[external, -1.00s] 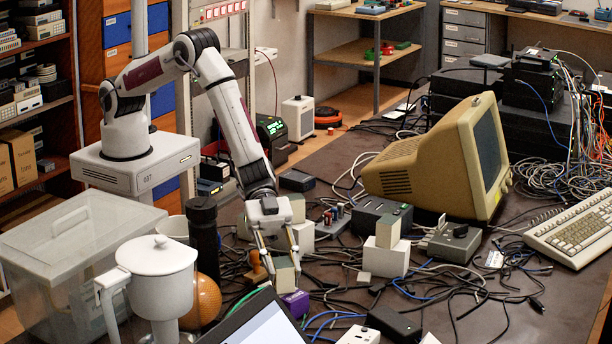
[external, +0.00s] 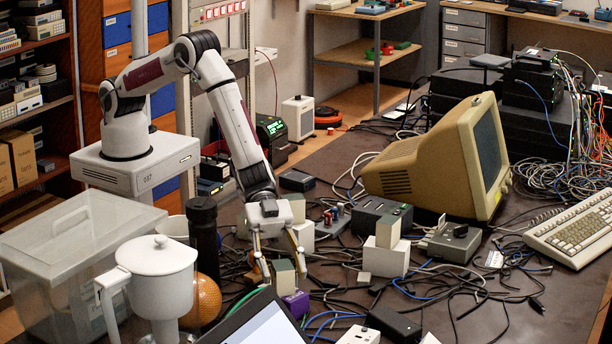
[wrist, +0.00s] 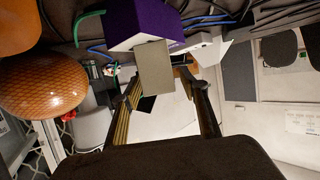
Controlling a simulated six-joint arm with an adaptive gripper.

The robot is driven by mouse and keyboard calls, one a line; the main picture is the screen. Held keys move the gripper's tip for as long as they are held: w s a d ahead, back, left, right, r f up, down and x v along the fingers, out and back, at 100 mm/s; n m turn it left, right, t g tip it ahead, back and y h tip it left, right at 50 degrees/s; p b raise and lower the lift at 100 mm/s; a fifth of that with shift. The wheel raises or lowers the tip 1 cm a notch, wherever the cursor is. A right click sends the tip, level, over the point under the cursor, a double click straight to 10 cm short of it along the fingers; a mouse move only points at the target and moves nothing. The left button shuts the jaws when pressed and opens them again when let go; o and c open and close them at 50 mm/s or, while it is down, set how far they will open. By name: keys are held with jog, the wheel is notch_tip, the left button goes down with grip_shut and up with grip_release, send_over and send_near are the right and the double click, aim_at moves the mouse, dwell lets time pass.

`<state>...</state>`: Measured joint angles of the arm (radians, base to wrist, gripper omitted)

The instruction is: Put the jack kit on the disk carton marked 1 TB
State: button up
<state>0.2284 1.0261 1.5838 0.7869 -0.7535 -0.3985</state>
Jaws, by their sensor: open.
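My gripper (external: 283,272) is open, pointing down at the near side of the table, with its fingers on either side of a small grey-green box (external: 284,274). This box appears to rest on a purple carton (external: 296,304); the contact is not clear. In the wrist view, the box (wrist: 155,66) overlaps the purple carton (wrist: 140,28) beyond my fingertips (wrist: 158,82), with space beside it. I cannot read a 1 TB mark or a jack kit label on either.
Two pale stacked boxes (external: 386,258) stand right of my gripper, and more pale boxes (external: 303,237) stand just behind it. An orange ball (external: 203,300), black bottle (external: 203,222) and white pitcher (external: 158,280) are at left. Cables and a laptop (external: 258,322) crowd the front.

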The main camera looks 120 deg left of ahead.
jog(key=shift+r, duration=0.15)
jog(key=shift+v, duration=0.9)
jog(key=v, duration=1)
jog(key=shift+s+a, duration=0.15)
